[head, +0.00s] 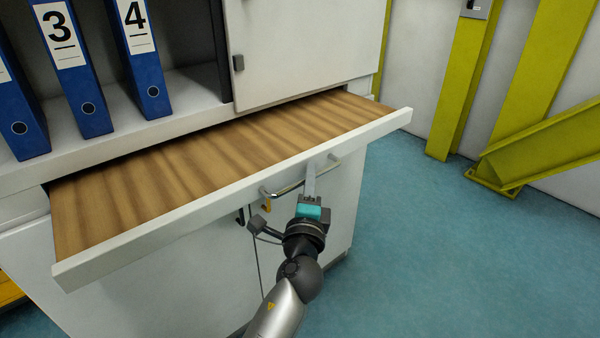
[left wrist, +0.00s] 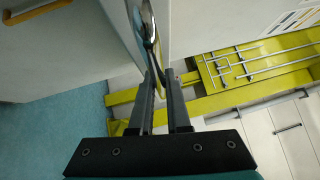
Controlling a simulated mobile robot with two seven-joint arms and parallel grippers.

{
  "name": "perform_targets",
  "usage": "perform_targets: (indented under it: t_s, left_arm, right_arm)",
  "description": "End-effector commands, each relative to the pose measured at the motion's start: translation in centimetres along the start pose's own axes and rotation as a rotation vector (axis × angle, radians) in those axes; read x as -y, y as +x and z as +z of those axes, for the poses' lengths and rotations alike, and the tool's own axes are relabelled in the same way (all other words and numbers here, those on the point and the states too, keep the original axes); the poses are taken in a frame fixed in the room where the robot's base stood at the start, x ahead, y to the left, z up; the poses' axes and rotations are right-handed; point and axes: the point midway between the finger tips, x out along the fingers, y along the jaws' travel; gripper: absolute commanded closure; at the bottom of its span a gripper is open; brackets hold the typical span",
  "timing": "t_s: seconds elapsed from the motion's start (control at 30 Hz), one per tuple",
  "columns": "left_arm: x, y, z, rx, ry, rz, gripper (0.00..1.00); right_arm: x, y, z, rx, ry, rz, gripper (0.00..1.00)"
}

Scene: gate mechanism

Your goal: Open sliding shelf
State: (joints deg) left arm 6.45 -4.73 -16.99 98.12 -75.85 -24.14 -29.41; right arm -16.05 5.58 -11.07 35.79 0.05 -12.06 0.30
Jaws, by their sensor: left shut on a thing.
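The sliding shelf (head: 220,155) is a brown wood-grain board with a white front edge. In the head view it sticks out of the white cabinet, below the open compartment. A metal bar handle (head: 285,191) is on its front, and the handle also shows in the left wrist view (left wrist: 149,22). My left gripper (head: 310,172) is at the handle, shut on it toward its right part. In the left wrist view the two dark fingers (left wrist: 160,82) reach up to the handle. My right gripper is in neither view.
Blue binders (head: 75,65) stand in the compartment above the shelf. A white cabinet door (head: 305,45) is shut beside them. Yellow steel beams (head: 535,75) stand by the wall at the right. The blue floor (head: 440,250) at the right is clear.

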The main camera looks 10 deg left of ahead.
Motion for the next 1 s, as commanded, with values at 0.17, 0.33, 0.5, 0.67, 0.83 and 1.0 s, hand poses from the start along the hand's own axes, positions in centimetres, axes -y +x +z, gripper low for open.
perform_targets:
  t_s: [0.17, 0.33, 0.5, 0.67, 0.83, 1.0]
  left_arm:
    - [0.18, -0.54, -0.56, -0.001, -0.001, -0.001, 1.00]
    - [0.20, -0.57, -0.60, -0.001, -0.001, -0.001, 1.00]
    - [0.19, -0.56, -0.59, -0.001, -0.001, -0.001, 0.83]
    - [0.18, -0.55, -0.58, -0.001, -0.001, -0.001, 0.65]
    - [0.17, -0.55, -0.56, -0.001, 0.000, 0.000, 0.55]
    - [0.15, -0.53, -0.54, 0.000, 0.000, 0.000, 0.55]
  right_arm:
    - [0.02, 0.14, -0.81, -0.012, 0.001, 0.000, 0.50]
    - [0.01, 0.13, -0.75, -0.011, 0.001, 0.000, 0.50]
    - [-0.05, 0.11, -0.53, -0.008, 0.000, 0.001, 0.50]
    - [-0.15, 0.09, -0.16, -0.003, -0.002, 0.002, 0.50]
    - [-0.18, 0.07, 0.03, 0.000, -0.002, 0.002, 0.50]
    - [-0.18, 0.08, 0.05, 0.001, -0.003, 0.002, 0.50]
